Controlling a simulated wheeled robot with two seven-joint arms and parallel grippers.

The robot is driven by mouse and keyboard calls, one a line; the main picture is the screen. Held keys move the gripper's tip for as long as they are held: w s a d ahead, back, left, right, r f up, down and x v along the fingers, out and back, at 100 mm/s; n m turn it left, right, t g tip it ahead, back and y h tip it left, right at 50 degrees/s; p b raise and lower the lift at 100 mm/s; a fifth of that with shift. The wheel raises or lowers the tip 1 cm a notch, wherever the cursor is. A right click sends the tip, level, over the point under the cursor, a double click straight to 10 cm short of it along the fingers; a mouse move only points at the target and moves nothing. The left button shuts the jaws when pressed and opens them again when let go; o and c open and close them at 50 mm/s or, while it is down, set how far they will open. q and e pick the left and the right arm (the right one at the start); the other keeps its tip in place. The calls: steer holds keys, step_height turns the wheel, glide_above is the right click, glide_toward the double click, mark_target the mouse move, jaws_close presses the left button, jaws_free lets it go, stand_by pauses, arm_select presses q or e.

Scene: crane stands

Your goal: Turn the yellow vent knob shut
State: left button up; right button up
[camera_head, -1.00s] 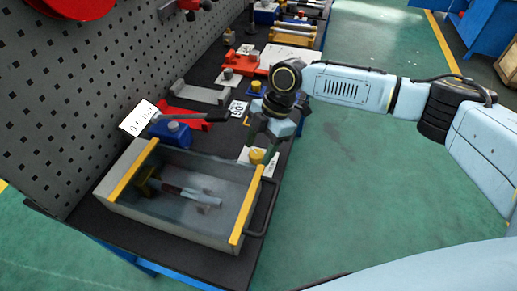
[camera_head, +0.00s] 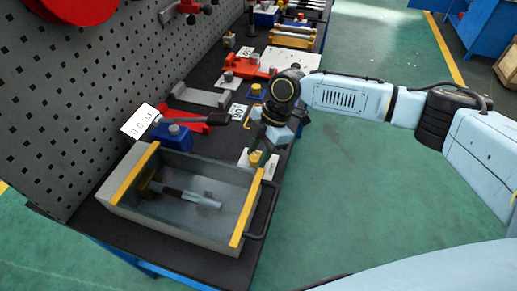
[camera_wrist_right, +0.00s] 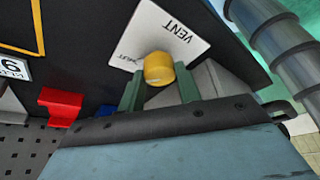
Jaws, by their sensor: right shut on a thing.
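The yellow vent knob (camera_head: 254,158) stands at the bench's right edge, just beyond the grey tray. In the right wrist view, the knob (camera_wrist_right: 158,70) sits on a white plate (camera_wrist_right: 178,30) lettered VENT. My right gripper (camera_head: 259,156) reaches down over it in the head view. In the right wrist view, the right gripper (camera_wrist_right: 159,85) has its green fingers on either side of the knob, shut on it. The fingers partly hide the knob in the head view. My left gripper is in neither view.
The grey tray (camera_head: 185,158) with yellow edges and a dark handle stands close to the knob and holds a tool. A blue block (camera_head: 172,135) with a lever is behind it. A pegboard (camera_head: 75,90) rises at left; open green floor lies right.

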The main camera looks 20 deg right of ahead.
steer(key=shift+m+p, duration=0.4)
steer(key=shift+p, duration=0.05)
steer(key=o, duration=1)
steer(key=s+v, duration=0.1)
steer(key=v, duration=1.2)
steer(key=shift+w+r+p, duration=0.2)
steer(key=shift+w+p, duration=0.1)
steer(key=shift+p, duration=0.05)
steer(key=shift+d, duration=0.1)
